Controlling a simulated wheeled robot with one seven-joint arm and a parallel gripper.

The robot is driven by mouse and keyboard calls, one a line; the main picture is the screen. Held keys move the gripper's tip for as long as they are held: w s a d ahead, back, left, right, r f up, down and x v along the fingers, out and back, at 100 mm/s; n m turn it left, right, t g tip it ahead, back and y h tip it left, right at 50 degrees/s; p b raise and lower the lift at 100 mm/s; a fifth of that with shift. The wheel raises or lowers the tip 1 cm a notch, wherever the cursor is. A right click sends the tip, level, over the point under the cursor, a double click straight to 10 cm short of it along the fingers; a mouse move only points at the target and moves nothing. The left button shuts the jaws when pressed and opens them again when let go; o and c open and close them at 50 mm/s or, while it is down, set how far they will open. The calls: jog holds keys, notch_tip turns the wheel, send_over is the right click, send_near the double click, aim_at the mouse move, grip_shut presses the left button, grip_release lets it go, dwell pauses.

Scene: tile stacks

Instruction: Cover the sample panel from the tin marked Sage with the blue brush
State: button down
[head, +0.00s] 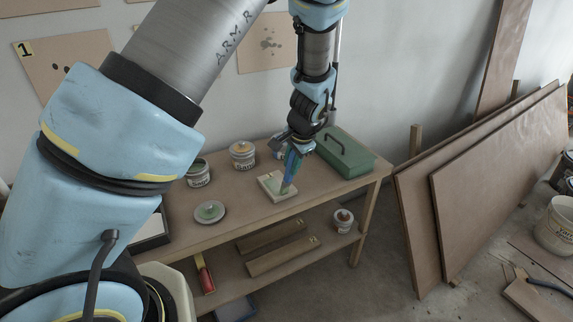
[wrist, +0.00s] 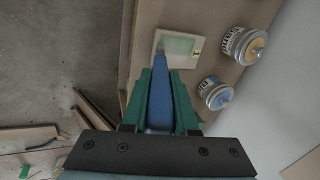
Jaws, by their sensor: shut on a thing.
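My gripper (head: 294,150) is shut on the blue brush (wrist: 160,98), whose blue handle shows between the green fingers in the wrist view. The brush points down at the sample panel (head: 281,194), a small pale square on the bench. The panel carries pale green paint on part of its face and also shows in the wrist view (wrist: 157,47). The brush tip is at or just above the panel; contact cannot be told. An open tin (head: 198,177) with dark green inside stands at the left; its label is too small to read surely.
A green-smeared lid (head: 210,211) lies left of the panel. A tin with an ochre top (head: 242,156) stands behind. A green toolbox (head: 344,154) stands right. The lower shelf (head: 225,274) holds boards and another tin (head: 343,222).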

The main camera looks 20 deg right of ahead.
jog(key=shift+w+d, duration=0.65)
jog(key=shift+w, duration=3.75)
jog(key=s+d, duration=0.1)
jog(key=s, duration=0.7)
jog(key=shift+s+b, duration=0.25)
jog(key=shift+b, duration=0.15)
dwell(0.4)
notch_tip(320, 180, up, 7)
jog(key=p, duration=0.4)
jog(key=shift+p, duration=0.4)
dwell(0.5)
